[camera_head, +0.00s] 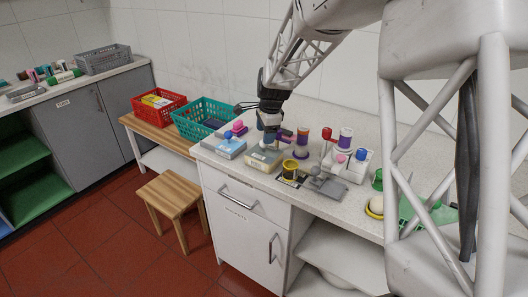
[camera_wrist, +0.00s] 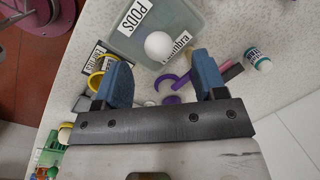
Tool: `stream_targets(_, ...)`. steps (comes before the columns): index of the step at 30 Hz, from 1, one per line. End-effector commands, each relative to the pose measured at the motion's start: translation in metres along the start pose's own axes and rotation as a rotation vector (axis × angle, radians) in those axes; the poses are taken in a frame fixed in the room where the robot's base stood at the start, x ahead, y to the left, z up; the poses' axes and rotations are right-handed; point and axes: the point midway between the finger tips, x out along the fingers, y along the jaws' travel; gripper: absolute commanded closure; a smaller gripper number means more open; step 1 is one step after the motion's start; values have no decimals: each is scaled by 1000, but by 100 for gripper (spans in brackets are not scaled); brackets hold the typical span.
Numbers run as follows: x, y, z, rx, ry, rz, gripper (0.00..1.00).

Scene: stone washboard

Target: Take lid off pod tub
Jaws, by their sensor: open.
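The pod tub (camera_wrist: 183,18) is a pale grey-green box labelled PODS, at the top of the wrist view. A round white knob (camera_wrist: 158,46) stands on its lid, just beyond my fingertips and between their lines. My gripper (camera_wrist: 160,62) has its two blue fingers apart with nothing held between them. I cannot tell the exact height gap. The lid appears to rest on the tub.
A yellow cup (camera_head: 290,166) is close on the right, with a white holder (camera_head: 348,165) beyond. Red (camera_head: 158,106) and teal (camera_head: 206,120) baskets sit on the wooden bench at left.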

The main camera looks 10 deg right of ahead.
Motion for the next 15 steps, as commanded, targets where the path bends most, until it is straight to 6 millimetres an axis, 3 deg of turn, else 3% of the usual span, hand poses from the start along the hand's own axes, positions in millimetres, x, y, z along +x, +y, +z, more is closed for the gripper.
stream_targets(8, 6, 0, 0, 0, 0, 1, 35)
stream_targets(15, 31, 2, -2, 0, 0, 1, 35)
